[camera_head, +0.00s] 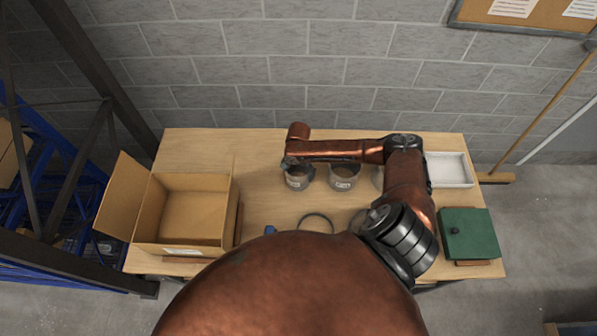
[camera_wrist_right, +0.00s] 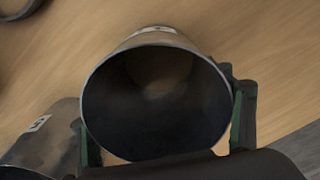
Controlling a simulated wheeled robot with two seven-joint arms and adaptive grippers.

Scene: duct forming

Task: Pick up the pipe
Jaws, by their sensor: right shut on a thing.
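The pipe (camera_wrist_right: 155,100) is a short, wide grey metal tube with a white label, and its open end faces the camera in the right wrist view. My right gripper (camera_wrist_right: 164,122) has its green-lined fingers on both sides of it, shut on it. In the head view this pipe (camera_head: 298,182) is at the left end of a row, below my right wrist, and the gripper there (camera_head: 293,165) is mostly hidden. I cannot tell whether the pipe touches the table. A second pipe (camera_head: 344,180) stands to its right. My left gripper is not in view.
On the wooden table (camera_head: 265,205), an open cardboard box (camera_head: 185,250) stands at left. A dark ring (camera_head: 316,215) and a small blue item (camera_head: 270,230) lie near the front. A white tray (camera_head: 448,184) and green case (camera_head: 470,235) are at right. A block wall is behind.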

